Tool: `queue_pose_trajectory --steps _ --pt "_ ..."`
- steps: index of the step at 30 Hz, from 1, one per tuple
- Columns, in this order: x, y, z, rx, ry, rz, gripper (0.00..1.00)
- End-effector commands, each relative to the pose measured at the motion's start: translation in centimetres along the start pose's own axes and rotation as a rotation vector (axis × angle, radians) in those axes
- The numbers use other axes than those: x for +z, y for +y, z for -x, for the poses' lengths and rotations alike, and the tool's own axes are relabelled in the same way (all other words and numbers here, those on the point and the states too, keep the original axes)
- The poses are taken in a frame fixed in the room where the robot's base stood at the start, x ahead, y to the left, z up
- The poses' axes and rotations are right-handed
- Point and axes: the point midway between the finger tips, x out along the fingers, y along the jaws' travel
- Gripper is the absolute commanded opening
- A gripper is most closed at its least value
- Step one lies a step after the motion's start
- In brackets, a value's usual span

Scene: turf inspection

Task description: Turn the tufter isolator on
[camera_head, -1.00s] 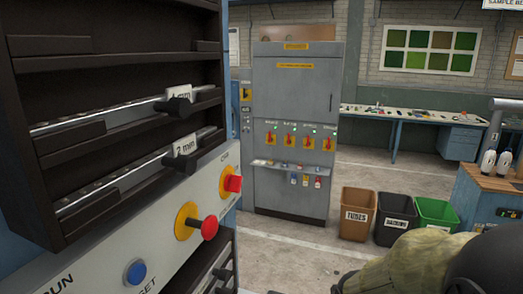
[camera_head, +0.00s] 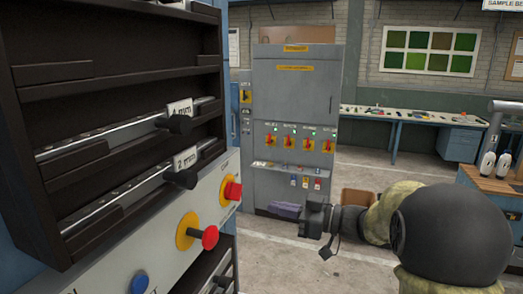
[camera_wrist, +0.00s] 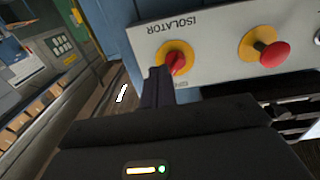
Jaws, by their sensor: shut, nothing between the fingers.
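The isolator (camera_head: 232,190) is a red rotary knob on a yellow plate, at the right end of the pale control panel at the left. In the wrist view the isolator knob (camera_wrist: 175,62) shows upside down under the word ISOLATOR. My gripper (camera_head: 283,210) is to the right of the panel in the head view, with a gap between them. In the wrist view my gripper's shut, empty fingers (camera_wrist: 157,75) reach up beside the knob and overlap its plate's lower left edge. The knob's exact angle is hard to read.
A red mushroom button on yellow (camera_head: 208,237) sits beside the isolator, with a blue button (camera_head: 139,284) further along. Dark racks (camera_head: 90,110) stand above the panel. A grey cabinet (camera_head: 290,95) with several red switches stands behind. A brown bin (camera_head: 358,197) is partly hidden by my arm.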

Motion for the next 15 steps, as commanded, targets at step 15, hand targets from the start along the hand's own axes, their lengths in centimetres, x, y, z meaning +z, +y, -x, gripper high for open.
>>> queue_pose_trajectory --steps 15 --pt "-0.11 -0.5 -0.35 -0.036 0.003 -0.005 0.0"
